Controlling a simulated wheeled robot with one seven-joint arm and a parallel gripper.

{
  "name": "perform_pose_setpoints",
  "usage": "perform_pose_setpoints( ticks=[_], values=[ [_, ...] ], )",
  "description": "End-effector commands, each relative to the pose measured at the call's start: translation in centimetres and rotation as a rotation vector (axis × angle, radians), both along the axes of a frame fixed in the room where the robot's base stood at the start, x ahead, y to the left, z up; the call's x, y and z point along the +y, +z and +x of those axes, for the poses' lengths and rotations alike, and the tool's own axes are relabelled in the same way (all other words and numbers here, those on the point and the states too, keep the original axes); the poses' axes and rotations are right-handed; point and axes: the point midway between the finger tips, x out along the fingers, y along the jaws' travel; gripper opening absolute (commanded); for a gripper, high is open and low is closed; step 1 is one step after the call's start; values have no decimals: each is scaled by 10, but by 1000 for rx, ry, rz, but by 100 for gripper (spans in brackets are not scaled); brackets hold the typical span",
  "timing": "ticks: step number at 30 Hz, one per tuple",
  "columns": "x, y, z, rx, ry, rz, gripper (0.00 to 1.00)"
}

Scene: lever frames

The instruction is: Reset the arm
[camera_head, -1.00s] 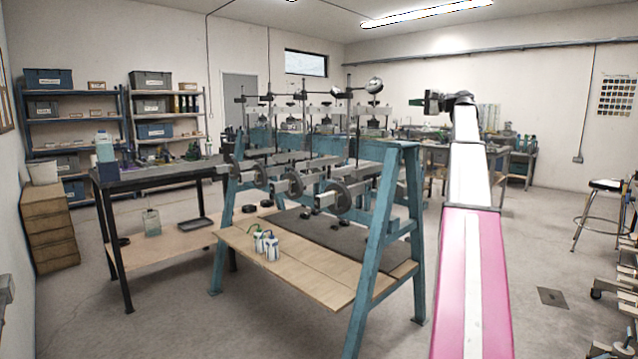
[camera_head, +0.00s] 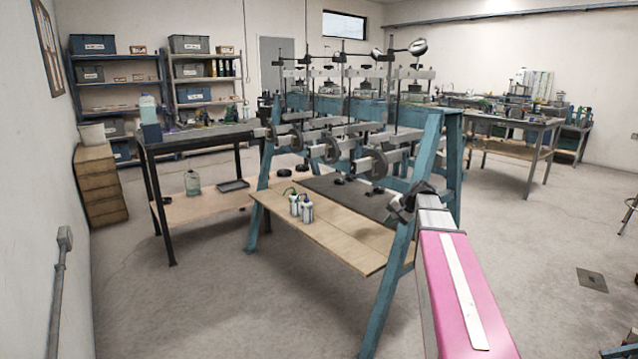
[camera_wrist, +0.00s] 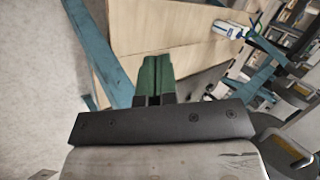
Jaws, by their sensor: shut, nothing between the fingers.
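My arm, pink and white, reaches in from the lower right of the head view, low and in front of the teal lever frame (camera_head: 392,285). My gripper (camera_head: 398,207) shows small and dark beside the frame's near right leg, partly hidden by my own arm. In the wrist view my gripper (camera_wrist: 155,72) has its green fingers together, with nothing between them. Behind the fingers in that view is the frame's wooden lower shelf (camera_wrist: 135,30). I cannot tell whether my gripper touches the leg.
White bottles (camera_head: 301,208) stand on the wooden shelf. Round weights and levers (camera_head: 372,163) hang above it. A dark-legged table (camera_head: 200,140) stands at left, and a workbench (camera_head: 515,122) at back right.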

Motion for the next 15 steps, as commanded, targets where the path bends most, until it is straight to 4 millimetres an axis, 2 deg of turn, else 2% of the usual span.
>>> perform_pose_setpoints(
  ticks=[1,6,12,15],
  values=[
    [15,-26,-26,24,27,-46,0],
    [43,-96,-89,90,126,-218,0],
    [64,-160,-170,159,270,-418,0],
    [70,-182,-205,183,340,-506,0]
  ],
)
